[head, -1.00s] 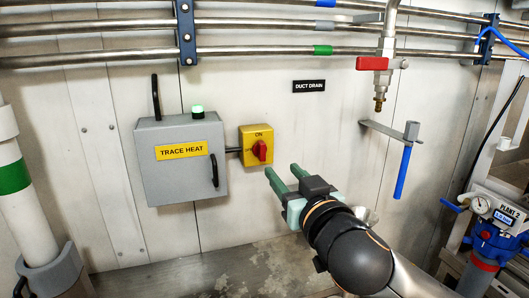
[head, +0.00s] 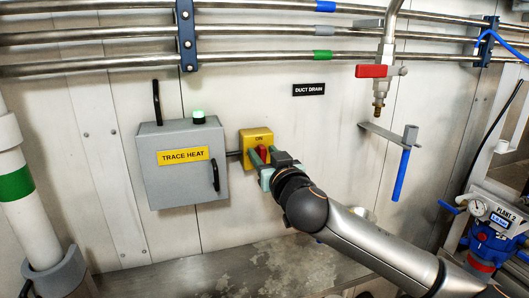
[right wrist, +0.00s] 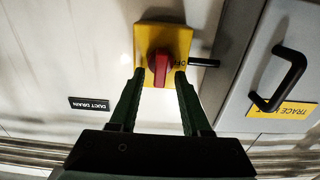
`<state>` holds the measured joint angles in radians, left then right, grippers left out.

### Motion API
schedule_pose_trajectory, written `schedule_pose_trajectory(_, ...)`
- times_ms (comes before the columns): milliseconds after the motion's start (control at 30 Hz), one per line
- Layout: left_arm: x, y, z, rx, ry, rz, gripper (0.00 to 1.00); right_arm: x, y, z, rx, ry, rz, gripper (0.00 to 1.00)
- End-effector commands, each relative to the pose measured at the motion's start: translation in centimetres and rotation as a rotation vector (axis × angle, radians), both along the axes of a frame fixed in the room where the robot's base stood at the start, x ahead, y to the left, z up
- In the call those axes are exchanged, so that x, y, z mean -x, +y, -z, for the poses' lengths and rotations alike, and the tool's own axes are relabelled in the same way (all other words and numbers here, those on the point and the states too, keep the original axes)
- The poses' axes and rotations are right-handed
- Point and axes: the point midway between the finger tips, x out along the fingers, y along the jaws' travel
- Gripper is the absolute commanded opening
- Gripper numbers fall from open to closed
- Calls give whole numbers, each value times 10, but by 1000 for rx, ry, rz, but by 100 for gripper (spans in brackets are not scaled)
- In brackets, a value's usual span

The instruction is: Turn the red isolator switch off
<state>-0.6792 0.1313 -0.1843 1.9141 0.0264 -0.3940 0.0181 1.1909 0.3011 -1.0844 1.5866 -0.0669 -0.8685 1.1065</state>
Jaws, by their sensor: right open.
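The red isolator switch knob (head: 262,151) sits on a yellow box (head: 258,134) on the wall. "ON" is printed above the knob. In the right wrist view the red knob (right wrist: 160,68) shows in front of its yellow plate (right wrist: 172,36), with "OFF" to its side. The knob stands upright, in line with "ON". My right gripper (head: 262,154) is open, its green fingers on either side of the knob; they also straddle it in the right wrist view (right wrist: 159,76). I cannot tell whether they touch it. My left gripper is out of view.
A grey "TRACE HEAT" cabinet (head: 182,178) with a handle and green lamp (head: 198,117) stands just left. A "DUCT DRAIN" sign (head: 309,89), a red-handled tap (head: 371,71) and a blue-handled bracket (head: 401,172) are right. Pipes (head: 260,57) run above.

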Motion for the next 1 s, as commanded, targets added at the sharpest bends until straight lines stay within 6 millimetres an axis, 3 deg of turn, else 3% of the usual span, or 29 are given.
schedule_pose_trajectory(300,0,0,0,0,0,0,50,-2,0,0,1,0,0,46)
schedule_pose_trajectory(700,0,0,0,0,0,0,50,-1,0,0,0,0,1,1)
schedule_pose_trajectory(1000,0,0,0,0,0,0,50,-1,0,0,1,1,1,0)
